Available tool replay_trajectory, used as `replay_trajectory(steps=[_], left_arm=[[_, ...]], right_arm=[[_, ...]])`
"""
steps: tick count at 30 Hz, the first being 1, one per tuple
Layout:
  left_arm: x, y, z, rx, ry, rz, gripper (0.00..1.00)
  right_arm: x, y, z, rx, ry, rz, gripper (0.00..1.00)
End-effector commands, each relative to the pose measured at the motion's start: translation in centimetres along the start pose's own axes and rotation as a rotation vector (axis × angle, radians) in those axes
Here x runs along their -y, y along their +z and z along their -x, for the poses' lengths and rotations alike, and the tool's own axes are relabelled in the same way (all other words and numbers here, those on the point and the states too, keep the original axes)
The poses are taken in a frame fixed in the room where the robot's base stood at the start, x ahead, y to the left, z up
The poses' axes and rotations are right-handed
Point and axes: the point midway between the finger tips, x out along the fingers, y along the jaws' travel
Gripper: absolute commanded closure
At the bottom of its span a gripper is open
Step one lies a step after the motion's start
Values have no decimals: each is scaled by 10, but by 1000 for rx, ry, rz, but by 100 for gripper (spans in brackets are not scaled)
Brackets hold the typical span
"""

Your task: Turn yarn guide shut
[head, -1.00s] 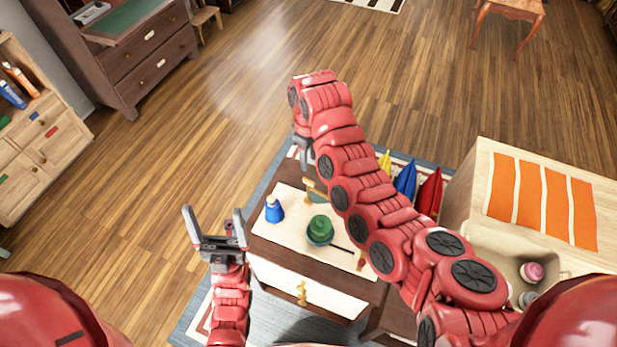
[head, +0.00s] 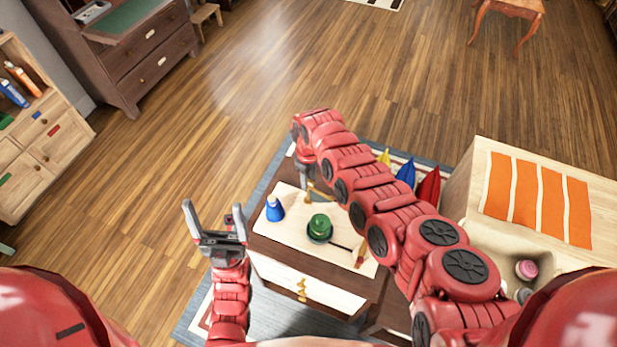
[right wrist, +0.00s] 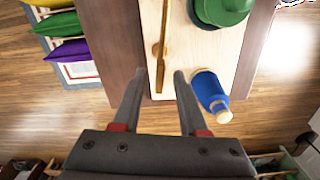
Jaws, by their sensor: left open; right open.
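A thin golden bar, apparently the yarn guide (right wrist: 163,38), runs along the pale board (right wrist: 197,65) in the right wrist view. In the head view the golden piece (head: 318,192) shows at the board's far end, partly hidden by my right arm. My right gripper (right wrist: 160,76) is open. Its fingers point at the board, and the bar's near end shows between them; I see no grip on it. My left gripper (head: 213,210) is open and empty, left of the board.
The board lies on a dark cabinet (head: 349,300). A pale cabinet with orange stripes (head: 550,200) stands right. The floor left is clear.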

Motion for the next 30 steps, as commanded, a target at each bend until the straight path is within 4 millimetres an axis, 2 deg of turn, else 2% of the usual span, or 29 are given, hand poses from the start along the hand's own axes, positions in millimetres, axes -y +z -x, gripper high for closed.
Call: replay_trajectory(steps=[2,9,30], left_arm=[[0,0,0,0,0,0,13],[0,0,0,0,0,0,13],[0,0,0,0,0,0,13]], right_arm=[[0,0,0,0,0,0,57],[0,0,0,0,0,0,100],[0,0,0,-1,1,0,100]])
